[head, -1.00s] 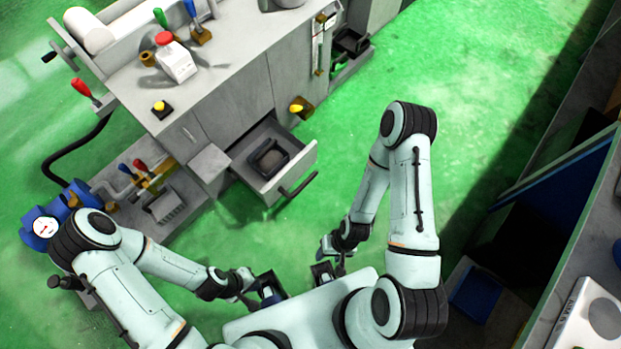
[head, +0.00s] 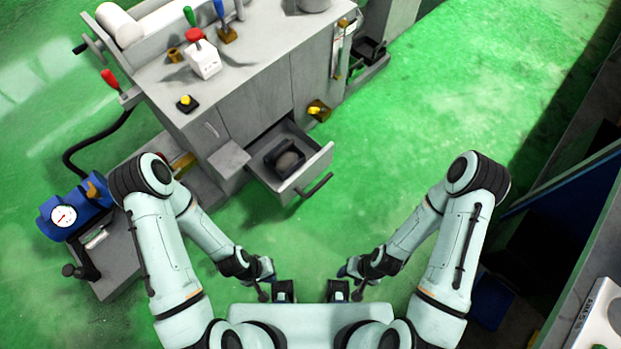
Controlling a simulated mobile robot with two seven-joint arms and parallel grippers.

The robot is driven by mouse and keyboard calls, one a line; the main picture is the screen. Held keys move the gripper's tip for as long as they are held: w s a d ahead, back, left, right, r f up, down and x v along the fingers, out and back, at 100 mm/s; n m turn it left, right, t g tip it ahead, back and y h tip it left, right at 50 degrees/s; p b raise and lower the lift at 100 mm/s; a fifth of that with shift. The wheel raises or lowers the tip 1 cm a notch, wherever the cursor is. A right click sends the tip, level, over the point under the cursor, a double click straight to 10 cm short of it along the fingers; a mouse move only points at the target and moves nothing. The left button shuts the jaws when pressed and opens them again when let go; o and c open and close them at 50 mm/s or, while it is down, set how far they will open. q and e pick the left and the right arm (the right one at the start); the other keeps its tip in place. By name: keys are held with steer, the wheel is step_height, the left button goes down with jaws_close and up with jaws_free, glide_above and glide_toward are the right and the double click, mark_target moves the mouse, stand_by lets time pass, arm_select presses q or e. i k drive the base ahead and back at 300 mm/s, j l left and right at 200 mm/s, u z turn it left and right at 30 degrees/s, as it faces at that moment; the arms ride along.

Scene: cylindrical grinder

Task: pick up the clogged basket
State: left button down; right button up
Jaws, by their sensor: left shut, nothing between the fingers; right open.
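A small dark basket (head: 275,156) with a grey mass inside sits in the pulled-out drawer (head: 314,167) of the grey machine; it looks like the clogged basket. My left gripper (head: 282,291) is shut and empty, low in the head view close to my body. My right gripper (head: 339,290) is open and empty beside it, a little to the right. Both grippers are well apart from the basket and drawer. The fingertips are small and partly hidden by their own housings.
The drawer handle (head: 316,186) sticks out in front. A blue pump with a gauge (head: 64,216) stands at the left. A red-button box (head: 203,57) is on the machine top. A bench (head: 600,300) is at the right. Green floor between my arms and the drawer is clear.

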mark_target(285, 158)
steer(key=i+j+u, duration=0.3)
steer(key=i+j, duration=0.2)
steer(key=j, duration=0.25)
steer(key=i+j+u, duration=0.3)
steer(key=i+j, duration=0.25)
steer(key=j, duration=0.1)
